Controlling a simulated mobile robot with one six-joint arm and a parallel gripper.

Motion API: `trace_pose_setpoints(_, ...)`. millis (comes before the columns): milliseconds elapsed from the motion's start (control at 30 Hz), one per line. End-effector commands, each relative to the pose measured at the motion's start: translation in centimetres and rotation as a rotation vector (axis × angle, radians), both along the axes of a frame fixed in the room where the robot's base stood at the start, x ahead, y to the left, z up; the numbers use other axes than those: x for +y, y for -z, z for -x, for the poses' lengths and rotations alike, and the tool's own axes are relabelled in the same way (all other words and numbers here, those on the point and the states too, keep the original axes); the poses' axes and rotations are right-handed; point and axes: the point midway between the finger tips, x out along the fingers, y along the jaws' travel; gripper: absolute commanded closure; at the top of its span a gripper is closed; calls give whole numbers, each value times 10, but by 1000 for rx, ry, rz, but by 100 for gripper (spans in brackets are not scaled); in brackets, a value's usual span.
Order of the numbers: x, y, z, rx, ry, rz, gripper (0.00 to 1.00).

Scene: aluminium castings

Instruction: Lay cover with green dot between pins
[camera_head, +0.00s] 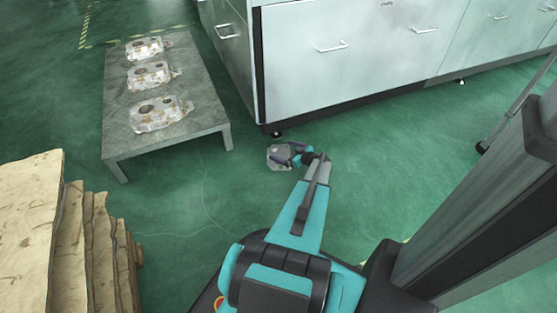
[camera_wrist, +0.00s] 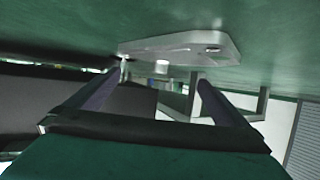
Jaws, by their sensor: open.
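A flat, light grey metal cover (camera_head: 275,153) lies on the green floor in front of the cabinet. In the wrist view the same plate (camera_wrist: 185,46) shows upside down, with a hole or boss near one end. No green dot can be made out on it. My gripper (camera_head: 289,154) is low by the floor, at the cover's right side. Its two open fingers (camera_wrist: 160,74) point toward the plate, with nothing clearly held between them. Whether a fingertip touches the cover cannot be told. No pins can be made out in either view.
A low grey table (camera_head: 190,68) carries three castings: near (camera_head: 158,117), middle (camera_head: 146,77) and far (camera_head: 143,50). A white cabinet (camera_head: 350,65) stands behind the cover. Brown stacked sheets (camera_head: 28,225) stand at lower left. Floor between table and arm is clear.

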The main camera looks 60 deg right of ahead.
Motion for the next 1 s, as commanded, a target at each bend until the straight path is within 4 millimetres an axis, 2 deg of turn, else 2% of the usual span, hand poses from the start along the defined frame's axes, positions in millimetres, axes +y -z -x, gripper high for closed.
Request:
trace_pose_setpoints(567, -2, 5, -9, 0, 0, 1, 0)
trace_pose_setpoints(1000, -6, 26, -39, 0, -1, 1, 0)
